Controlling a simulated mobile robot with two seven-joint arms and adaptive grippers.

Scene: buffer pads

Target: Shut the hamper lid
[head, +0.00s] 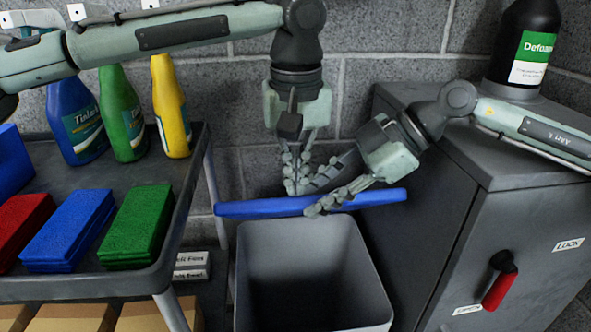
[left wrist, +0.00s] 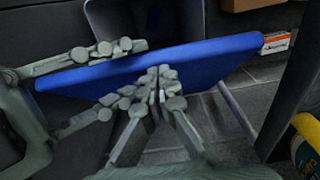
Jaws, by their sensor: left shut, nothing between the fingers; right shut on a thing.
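The hamper is a grey open-topped bin (head: 300,245) below the middle of the head view. Its blue lid (head: 375,197) stands raised over the bin's back rim, seen nearly edge-on, so the bin's mouth is uncovered. The lid (left wrist: 215,62) also shows as a blue slab in the left wrist view. My right gripper (head: 318,200) is shut on the lid's edge, with one finger on each side. My left gripper (head: 299,185) points down behind the lid, shut and empty. Its fingertips (left wrist: 160,85) are close to the lid's edge; contact is unclear. The hinge is hidden.
A block wall is behind.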

